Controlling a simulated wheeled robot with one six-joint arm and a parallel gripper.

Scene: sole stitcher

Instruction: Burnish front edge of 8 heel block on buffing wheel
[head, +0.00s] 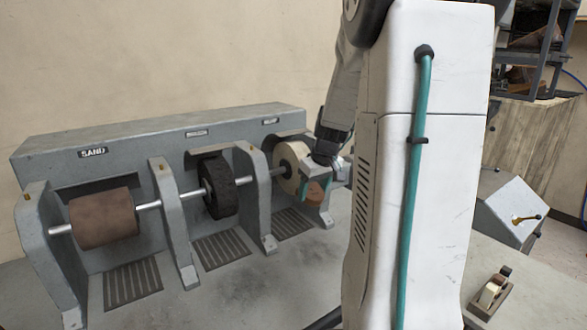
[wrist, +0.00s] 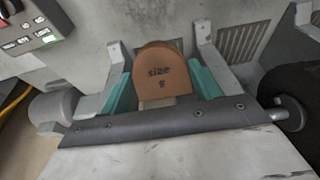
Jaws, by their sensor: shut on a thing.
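The heel block (wrist: 163,68) is tan-brown with a rounded end and is marked "SIZE 8" in the wrist view. My gripper (wrist: 162,82) is shut on it, with a teal pad against each side. In the head view the block (head: 315,192) shows as a brown patch between the jaws of my gripper (head: 315,187). The cream buffing wheel (head: 290,162) is in the right-hand bay of the grey machine. My gripper is in front of this wheel and overlaps its right side. I cannot tell whether the block touches the wheel.
A brown sanding drum (head: 103,224) and a black wheel (head: 219,187) share the shaft to the left. Grey upright brackets (head: 176,225) stand between bays. A control panel (wrist: 30,27) shows at upper left in the wrist view.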

